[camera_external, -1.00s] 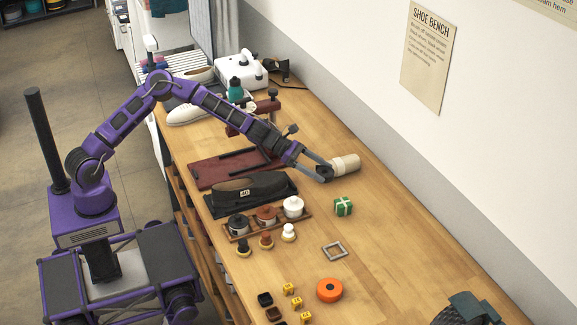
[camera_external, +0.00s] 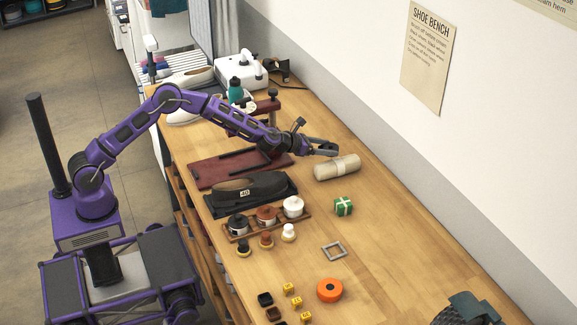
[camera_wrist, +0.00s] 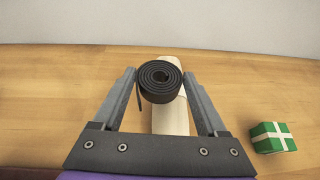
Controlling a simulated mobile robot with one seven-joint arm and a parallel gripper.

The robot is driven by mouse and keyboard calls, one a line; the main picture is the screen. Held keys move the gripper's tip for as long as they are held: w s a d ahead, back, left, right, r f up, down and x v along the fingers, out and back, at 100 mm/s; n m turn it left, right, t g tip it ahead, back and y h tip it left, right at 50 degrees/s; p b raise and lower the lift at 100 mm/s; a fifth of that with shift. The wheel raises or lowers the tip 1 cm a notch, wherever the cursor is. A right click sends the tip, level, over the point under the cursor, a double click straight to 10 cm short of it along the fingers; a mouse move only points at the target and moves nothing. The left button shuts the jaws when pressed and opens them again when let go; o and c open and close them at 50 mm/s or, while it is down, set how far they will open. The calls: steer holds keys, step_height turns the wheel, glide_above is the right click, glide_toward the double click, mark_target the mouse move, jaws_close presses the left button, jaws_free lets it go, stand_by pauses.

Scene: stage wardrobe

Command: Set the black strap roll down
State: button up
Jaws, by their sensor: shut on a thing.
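The black strap roll (camera_wrist: 160,82) is a tight dark spiral held between the two fingertips of my gripper (camera_wrist: 160,76) in the wrist view, with a short loose end hanging at its left. In the external view my gripper (camera_external: 328,148) is at the far side of the bench, just behind or above a cream cloth roll (camera_external: 337,168); the strap shows there only as a small dark shape between the fingers. In the wrist view the cloth roll (camera_wrist: 170,119) lies below and partly behind the strap. The strap appears off the bench; its exact height is hard to tell.
A green box with white ribbon (camera_external: 343,206) stands nearer on the wooden bench. A grey square frame (camera_external: 334,252) and an orange roll (camera_external: 329,290) lie farther forward. A dark red board (camera_external: 215,172) and a black shoe form (camera_external: 250,188) are to the left. Bench to the right is clear.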

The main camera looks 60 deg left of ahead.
steer(key=w+a+n+g+y+b, duration=0.25)
steer(key=a+n+y, duration=0.55)
steer(key=a, duration=0.7)
steer(key=shift+y, duration=0.3)
steer(key=f, duration=0.8)
steer(key=shift+w+d+f, duration=0.15)
steer(key=shift+d+f, duration=0.05)
steer(key=shift+d, duration=0.05)
steer(key=shift+f, duration=0.1)
steer(key=o, duration=1.3)
steer(key=shift+r, duration=0.2)
steer(key=v, duration=1.2)
steer(key=shift+a+f, duration=0.1)
